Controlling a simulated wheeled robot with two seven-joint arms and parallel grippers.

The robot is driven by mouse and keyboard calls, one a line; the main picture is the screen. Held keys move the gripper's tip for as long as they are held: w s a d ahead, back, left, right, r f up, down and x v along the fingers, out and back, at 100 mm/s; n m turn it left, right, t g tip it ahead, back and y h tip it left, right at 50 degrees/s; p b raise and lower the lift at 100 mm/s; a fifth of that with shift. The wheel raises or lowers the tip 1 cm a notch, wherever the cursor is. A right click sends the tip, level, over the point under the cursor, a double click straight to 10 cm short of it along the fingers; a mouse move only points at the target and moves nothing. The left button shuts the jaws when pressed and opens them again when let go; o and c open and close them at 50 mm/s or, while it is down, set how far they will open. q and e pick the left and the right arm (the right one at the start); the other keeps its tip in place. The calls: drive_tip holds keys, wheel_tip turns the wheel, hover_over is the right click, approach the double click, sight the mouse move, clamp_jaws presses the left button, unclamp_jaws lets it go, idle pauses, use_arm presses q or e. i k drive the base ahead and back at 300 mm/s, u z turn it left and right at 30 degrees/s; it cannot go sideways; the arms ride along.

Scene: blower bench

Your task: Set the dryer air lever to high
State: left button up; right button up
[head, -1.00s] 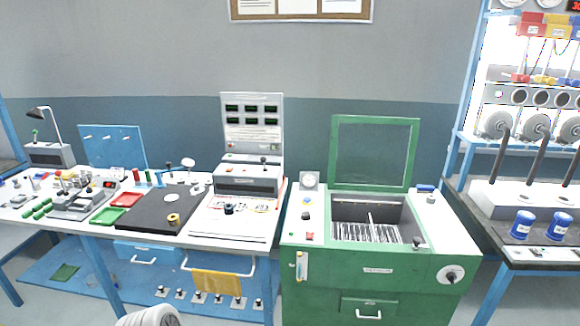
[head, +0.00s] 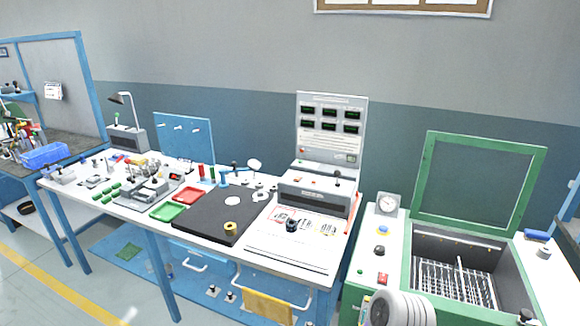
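A green machine (head: 424,238) with its lid raised stands at the right, with a wire rack (head: 455,282) inside its open basin. A black-knobbed lever (head: 527,315) shows at its front right corner, cut by the lower edge. Another black-knobbed lever (head: 337,175) stands upright on the grey box on the white bench. I cannot read any label that tells which is the dryer air lever, nor its setting. Neither of my grippers is in view; only a white ribbed part of me shows at the bottom.
The white bench (head: 262,262) holds a black mat (head: 205,212), red and green trays, a lamp and a display panel (head: 331,118). A round gauge (head: 388,204) and buttons sit on the green machine's left ledge. A blue bin (head: 44,156) is at far left. Open floor lies at lower left.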

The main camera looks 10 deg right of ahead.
sight(336, 173)
drive_tip(key=i, duration=0.9)
drive_tip(key=z, duration=0.35)
